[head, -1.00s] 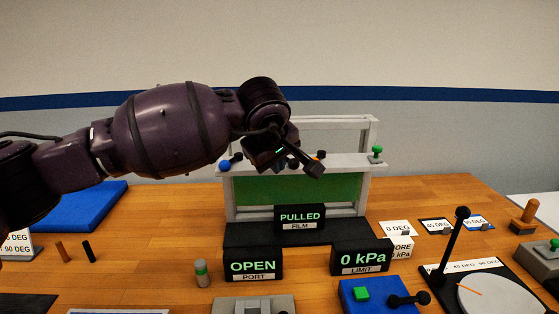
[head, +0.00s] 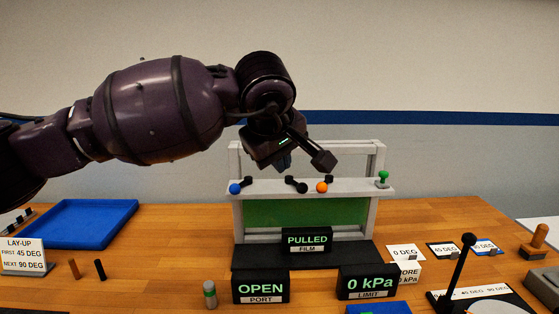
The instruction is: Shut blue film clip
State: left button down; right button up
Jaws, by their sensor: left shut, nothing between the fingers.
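The blue film clip (head: 235,188) is a blue ball on a short black lever at the left end of the pale top bar of the film frame (head: 345,187). Its lever slants up to the right. A black-knobbed clip (head: 300,186) and an orange clip (head: 321,187) sit farther right on the same bar. A green knob (head: 383,177) stands at the bar's right end. My left gripper (head: 284,164) is shut and empty, above the bar and right of the blue clip, apart from it in the picture. My right gripper is not in view.
The film sign (head: 307,240) reads PULLED, the port sign (head: 261,287) OPEN and the limit sign (head: 367,282) 0 kPa. A blue tray (head: 80,224) lies at the left. A tall black lever (head: 459,268) stands at the right. Wood is bare between tray and frame.

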aim_at(235, 190)
jog(key=k+j, duration=0.2)
jog(key=k, duration=0.3)
jog(key=k+j, duration=0.2)
jog(key=k, duration=0.25)
